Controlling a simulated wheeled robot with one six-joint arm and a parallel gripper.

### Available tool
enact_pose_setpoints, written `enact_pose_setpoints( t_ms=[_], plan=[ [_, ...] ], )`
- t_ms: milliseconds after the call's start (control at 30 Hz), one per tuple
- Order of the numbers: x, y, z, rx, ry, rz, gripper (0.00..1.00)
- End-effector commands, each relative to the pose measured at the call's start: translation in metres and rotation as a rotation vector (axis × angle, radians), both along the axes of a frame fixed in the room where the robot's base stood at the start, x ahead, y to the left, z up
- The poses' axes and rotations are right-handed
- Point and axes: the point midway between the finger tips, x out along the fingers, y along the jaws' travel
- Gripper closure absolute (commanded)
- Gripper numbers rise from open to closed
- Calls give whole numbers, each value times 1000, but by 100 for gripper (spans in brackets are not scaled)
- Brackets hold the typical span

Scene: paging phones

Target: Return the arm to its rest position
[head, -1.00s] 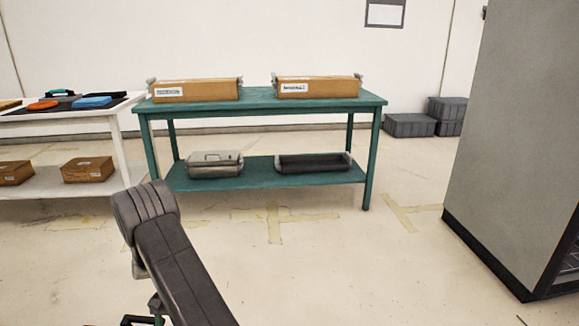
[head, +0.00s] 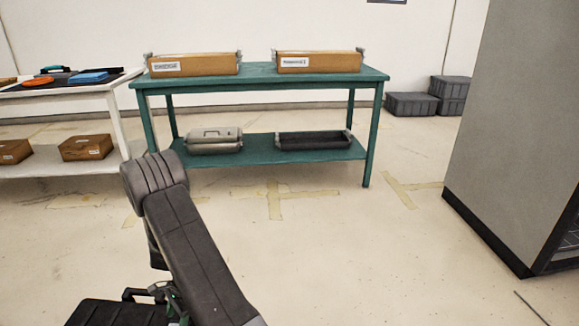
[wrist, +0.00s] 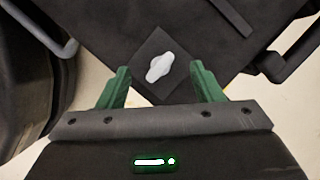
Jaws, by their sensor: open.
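My arm (head: 190,255) shows in the lower left of the head view, with its raised joint near the white table. In the wrist view my gripper (wrist: 161,86) has two green fingers spread apart, with nothing held between them. Just beyond the fingertips is a pale grey knob (wrist: 160,66) on a dark square plate, on a larger dark surface. I cannot tell from the picture whether the fingers touch that plate. In the head view the gripper end is low beside a black case (head: 112,313), mostly hidden by the arm and frame edge.
A green table (head: 262,84) stands ahead with two cardboard boxes on top and two grey containers on its lower shelf. A white table (head: 70,93) is at left. A tall grey cabinet (head: 510,130) stands at right. The floor between is clear.

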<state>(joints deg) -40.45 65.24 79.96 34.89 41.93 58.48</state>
Motion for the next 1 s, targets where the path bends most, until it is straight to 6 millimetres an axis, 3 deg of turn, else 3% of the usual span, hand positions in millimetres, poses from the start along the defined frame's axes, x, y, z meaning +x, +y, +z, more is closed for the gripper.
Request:
enact_pose_setpoints(
  t_ms=[33, 100, 500, 700, 1000],
  plan=[
    [4, -3, 17, 2, -2, 0, 40],
    [8, -7, 30, 2, -3, 1, 40],
    [27, -27, 96, 0, -1, 5, 40],
    [32, -32, 110, 0, 0, 5, 40],
    [33, -33, 113, 0, 0, 7, 40]
  ],
)
